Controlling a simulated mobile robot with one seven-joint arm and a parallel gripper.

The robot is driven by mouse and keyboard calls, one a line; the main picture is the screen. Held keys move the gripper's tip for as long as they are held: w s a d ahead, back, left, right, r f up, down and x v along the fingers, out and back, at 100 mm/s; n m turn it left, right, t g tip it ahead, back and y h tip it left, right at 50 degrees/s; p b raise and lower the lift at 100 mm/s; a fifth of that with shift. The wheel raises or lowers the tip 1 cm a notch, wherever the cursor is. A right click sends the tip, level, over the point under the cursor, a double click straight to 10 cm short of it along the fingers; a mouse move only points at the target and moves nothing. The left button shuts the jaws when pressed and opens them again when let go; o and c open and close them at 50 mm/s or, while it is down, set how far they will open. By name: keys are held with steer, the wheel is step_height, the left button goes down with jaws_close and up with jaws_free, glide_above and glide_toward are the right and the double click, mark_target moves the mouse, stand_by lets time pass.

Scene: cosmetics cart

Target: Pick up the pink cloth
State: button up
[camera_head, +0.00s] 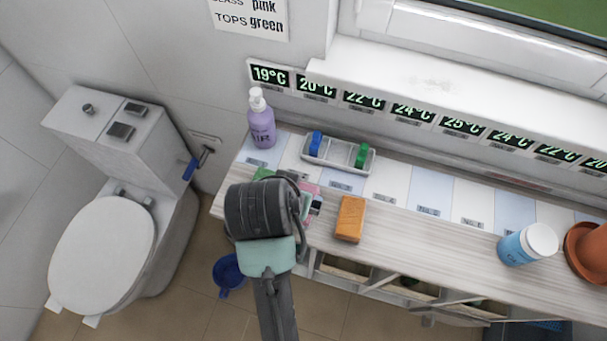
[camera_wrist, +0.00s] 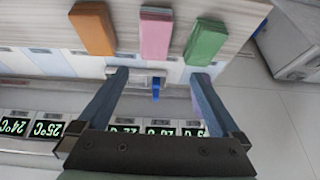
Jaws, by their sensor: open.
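The pink cloth (camera_wrist: 156,36) is a folded block on the wooden counter, seen at the top middle of the wrist view between an orange block and a green one. In the head view only a bit of the pink cloth (camera_head: 311,188) shows beside my arm; the rest is hidden. My gripper (camera_wrist: 159,76) is open and empty. In the wrist view its fingers are spread wide, with the pink cloth ahead of the gap, apart from both fingertips. In the head view my arm hides most of the fingers.
An orange block (camera_head: 350,219) and a green block (camera_wrist: 206,42) flank the pink cloth. Behind are a grey tray (camera_head: 338,158) with blue and green items and a purple pump bottle (camera_head: 261,122). A toilet (camera_head: 103,250) is left.

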steer(key=shift+g, duration=0.5)
steer(key=x, duration=0.2)
steer(key=p+x, duration=0.1)
steer(key=x, duration=0.1)
steer(key=s+x, duration=0.1)
steer(key=x, duration=0.1)
steer(key=shift+w+d+f+p, duration=0.1)
steer(key=shift+d+f+p, duration=0.1)
steer(key=shift+p, duration=0.15)
steer(key=shift+p+x, duration=0.45)
steer(key=shift+x, duration=2.25)
steer(key=c, duration=1.5)
step_height(320, 180, up, 10)
steer(key=shift+b, duration=0.35)
